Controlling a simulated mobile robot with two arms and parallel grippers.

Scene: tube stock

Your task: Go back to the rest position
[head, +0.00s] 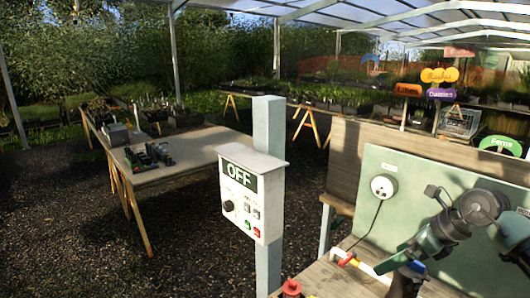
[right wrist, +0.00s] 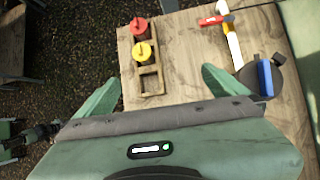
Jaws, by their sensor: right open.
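My right gripper (right wrist: 158,92) shows in the right wrist view with its two green fingers spread wide and nothing between the tips. It is above the wooden bench (right wrist: 190,60). My left gripper is not in the head view. A wooden rack (right wrist: 153,82) holds a red piece (right wrist: 141,29) and a yellow piece (right wrist: 142,52) beyond the fingers, apart from them.
A white and yellow bar with a red end (right wrist: 215,20) and a dark round base with a blue block (right wrist: 265,77) lie on the bench. A post carries a control box reading OFF (head: 250,195). A table (head: 185,152) stands left, with gravel between.

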